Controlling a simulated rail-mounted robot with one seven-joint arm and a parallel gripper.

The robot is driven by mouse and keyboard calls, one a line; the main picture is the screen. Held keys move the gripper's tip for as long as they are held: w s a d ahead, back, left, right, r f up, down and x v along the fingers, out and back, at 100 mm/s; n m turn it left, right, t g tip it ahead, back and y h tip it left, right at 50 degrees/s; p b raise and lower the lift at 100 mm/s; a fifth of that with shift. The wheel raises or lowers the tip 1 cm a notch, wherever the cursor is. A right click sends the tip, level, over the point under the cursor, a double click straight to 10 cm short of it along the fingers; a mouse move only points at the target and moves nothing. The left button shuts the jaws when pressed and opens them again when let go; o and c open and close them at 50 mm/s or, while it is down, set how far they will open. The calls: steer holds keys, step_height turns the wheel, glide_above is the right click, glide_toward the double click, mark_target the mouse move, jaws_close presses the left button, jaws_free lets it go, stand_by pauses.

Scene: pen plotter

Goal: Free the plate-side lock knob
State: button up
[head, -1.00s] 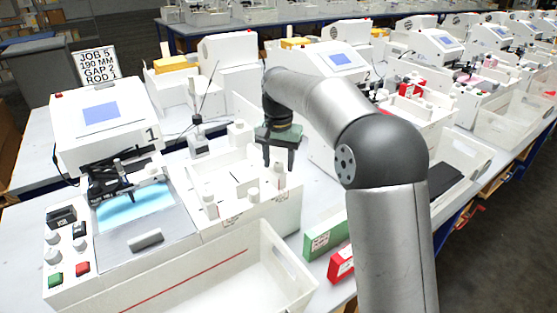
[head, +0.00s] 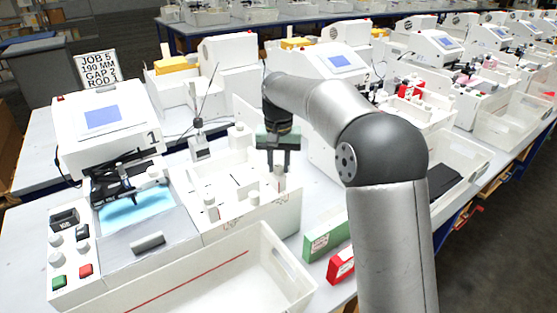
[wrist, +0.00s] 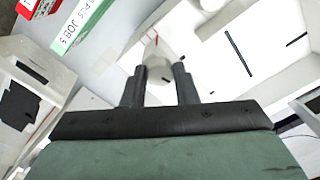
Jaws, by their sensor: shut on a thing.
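My gripper (head: 275,172) points down at the right end of the white fixture (head: 238,214) beside machine 1. It is shut on a white lock knob (head: 280,183). In the wrist view the round top of this knob (wrist: 158,73) shows between the two dark fingers. I cannot tell from the markings which knob is the plate-side one.
A clear-walled bin (head: 285,273) stands in front of the fixture. A green box (head: 325,238) and a red box (head: 341,264) lie on the table to its right. Machine 1 (head: 107,118) stands left, with a job sign (head: 98,68) behind. A thin-rodded stand (head: 200,148) is behind the fixture.

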steer(key=n+p, duration=0.1)
steer(key=n, duration=0.2)
steer(key=shift+r+n, duration=0.15)
steer(key=shift+n, duration=0.25)
steer(key=n+p, duration=0.1)
steer(key=n, duration=0.2)
steer(key=shift+n+p, duration=0.3)
steer(key=shift+p, duration=0.1)
steer(key=n+p, duration=0.1)
steer(key=n, duration=0.2)
steer(key=shift+n, duration=0.3)
steer(key=shift+n+p, duration=0.55)
steer(key=shift+n, duration=1.45)
steer(key=o, duration=1)
